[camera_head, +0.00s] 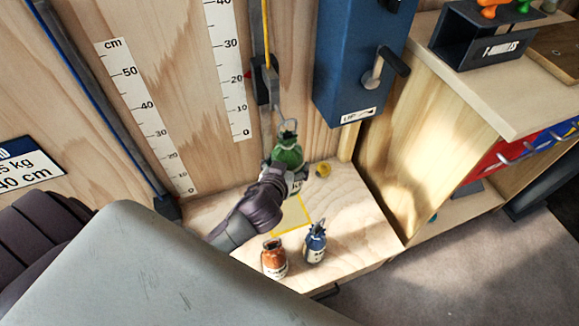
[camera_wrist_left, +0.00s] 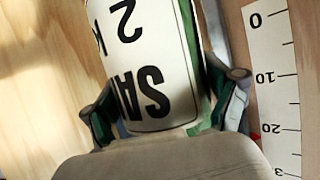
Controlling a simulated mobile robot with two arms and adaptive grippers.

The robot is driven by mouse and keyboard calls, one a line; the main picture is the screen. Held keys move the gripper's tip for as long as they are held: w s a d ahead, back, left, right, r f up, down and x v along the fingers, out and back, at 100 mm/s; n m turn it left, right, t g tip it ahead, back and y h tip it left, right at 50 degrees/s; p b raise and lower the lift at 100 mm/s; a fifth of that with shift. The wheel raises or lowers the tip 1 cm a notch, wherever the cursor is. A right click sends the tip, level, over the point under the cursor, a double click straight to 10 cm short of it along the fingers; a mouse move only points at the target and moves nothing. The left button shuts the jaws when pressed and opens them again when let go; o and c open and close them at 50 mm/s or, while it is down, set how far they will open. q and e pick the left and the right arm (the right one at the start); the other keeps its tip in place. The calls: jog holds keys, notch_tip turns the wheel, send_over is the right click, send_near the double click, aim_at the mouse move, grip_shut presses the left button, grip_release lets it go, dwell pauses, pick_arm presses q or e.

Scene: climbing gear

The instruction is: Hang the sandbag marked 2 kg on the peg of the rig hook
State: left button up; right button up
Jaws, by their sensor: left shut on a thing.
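The green sandbag (camera_head: 288,153) is upright in my left gripper (camera_head: 277,174), above the wooden platform. In the left wrist view its white label (camera_wrist_left: 145,62) reads "SAN" and "2 K" upside down. The fingers of my left gripper (camera_wrist_left: 168,108) are shut on both sides of it. The grey rig hook (camera_head: 280,106) hangs from the slider on the wall, just above the bag's top loop. I cannot tell whether the loop touches the hook or is around its peg. My right gripper is not in view.
An orange bag (camera_head: 274,257) and a blue bag (camera_head: 316,243) stand at the platform's front. A yellow-outlined square (camera_head: 296,214) and a small yellow object (camera_head: 323,169) lie on the platform. A blue crank box (camera_head: 358,60) is right of the hook; scales (camera_head: 232,85) are left.

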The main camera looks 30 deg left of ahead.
pick_arm(q)
jog(key=w+a, duration=0.3)
jog(key=shift+w+a+f+b, duration=0.15)
jog(key=shift+w+a+b, duration=0.05)
jog(key=shift+b, duration=0.1)
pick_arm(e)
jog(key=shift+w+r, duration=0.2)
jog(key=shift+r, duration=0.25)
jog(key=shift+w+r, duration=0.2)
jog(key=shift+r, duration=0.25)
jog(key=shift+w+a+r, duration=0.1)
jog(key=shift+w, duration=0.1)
pick_arm(q)
jog(key=o, duration=1.6)
jog(key=shift+s+f, duration=0.1)
jog(key=shift+s, duration=0.05)
jog(key=shift+f, duration=0.1)
